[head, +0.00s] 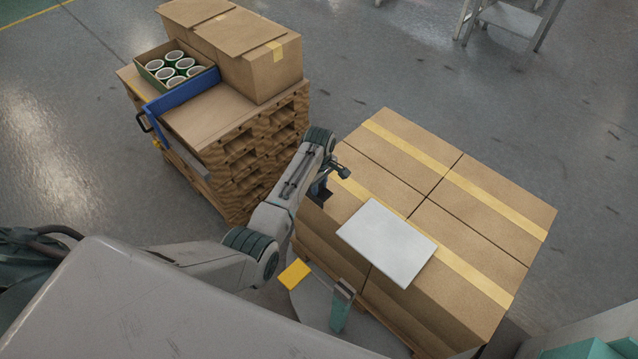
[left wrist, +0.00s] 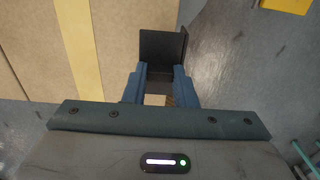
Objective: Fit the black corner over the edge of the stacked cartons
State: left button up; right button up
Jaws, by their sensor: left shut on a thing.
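The stacked cartons (head: 490,205) stand at the right of the head view, with yellow tape bands across their tops. They also fill the left of the left wrist view (left wrist: 125,25). My left gripper (head: 321,187) is at the stack's left corner. Its blue fingers (left wrist: 159,82) are shut on the black corner (left wrist: 162,47), an angled black piece. The black corner lies along the carton edge in the left wrist view; I cannot tell whether it touches. My right gripper is not in view.
A grey-white sheet (head: 386,242) lies on the cartons. A yellow piece (head: 294,274) lies near the front.

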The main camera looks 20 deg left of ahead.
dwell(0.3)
pick_arm(q)
jog(key=shift+p, duration=0.3)
dwell(0.5)
jog(key=shift+f+b, duration=0.35)
jog(key=shift+f, duration=0.2)
jog(key=shift+f+b, duration=0.7)
jog(key=shift+f, duration=0.55)
